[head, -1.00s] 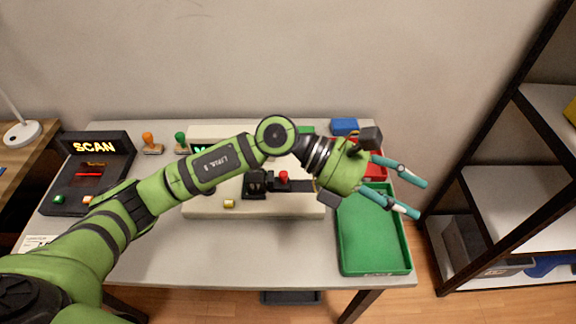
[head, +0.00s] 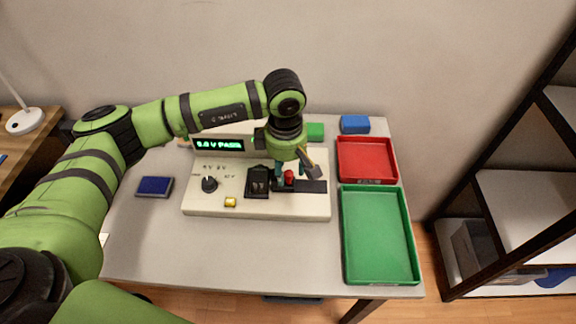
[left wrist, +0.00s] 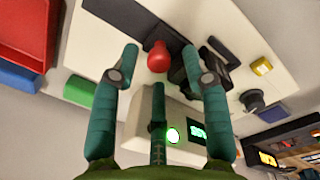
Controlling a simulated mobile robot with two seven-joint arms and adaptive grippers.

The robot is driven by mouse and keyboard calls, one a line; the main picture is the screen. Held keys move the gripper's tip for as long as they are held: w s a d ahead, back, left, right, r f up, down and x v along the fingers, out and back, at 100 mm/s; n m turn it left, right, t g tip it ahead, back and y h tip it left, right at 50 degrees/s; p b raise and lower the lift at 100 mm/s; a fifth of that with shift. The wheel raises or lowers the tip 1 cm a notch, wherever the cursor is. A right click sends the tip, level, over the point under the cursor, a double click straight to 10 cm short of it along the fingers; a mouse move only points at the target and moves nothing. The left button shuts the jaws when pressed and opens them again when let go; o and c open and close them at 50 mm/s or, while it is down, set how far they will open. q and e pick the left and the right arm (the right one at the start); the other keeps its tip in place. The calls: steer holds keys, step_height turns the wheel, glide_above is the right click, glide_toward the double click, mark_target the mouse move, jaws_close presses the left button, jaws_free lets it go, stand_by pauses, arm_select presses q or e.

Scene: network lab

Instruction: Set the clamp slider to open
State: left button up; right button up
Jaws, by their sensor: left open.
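The clamp slider's red knob (head: 289,176) stands near the left end of a dark track (head: 314,186) on the cream test unit (head: 235,208). A black clamp block (head: 257,182) is just left of it. My left gripper (head: 285,171) points down over the red knob, with its teal fingers around it. In the left wrist view the red knob (left wrist: 158,56) lies between the spread fingertips of the left gripper (left wrist: 161,50), and a gap shows on both sides. The left gripper is open and holds nothing. My right gripper is not in view.
A green tray (head: 346,250) and a red tray (head: 368,180) lie right of the unit. A dial (head: 209,184), a yellow button (head: 230,202) and a lit green display (head: 219,145) are on the unit. A blue pad (head: 154,187) lies to the left. The table front is clear.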

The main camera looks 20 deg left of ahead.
arm_select(q)
steer(key=shift+f, duration=0.5)
jaws_close()
steer(key=shift+w+d+f+b, duration=0.1)
steer(key=shift+w+d+b, duration=0.1)
steer(key=shift+d+b, duration=0.35)
steer(key=shift+w+d+b, duration=0.3)
steer(key=shift+d+b, duration=0.3)
steer(key=shift+d, duration=0.35)
steer(key=shift+r, duration=0.2)
jaws_free()
steer(key=shift+d, duration=0.1)
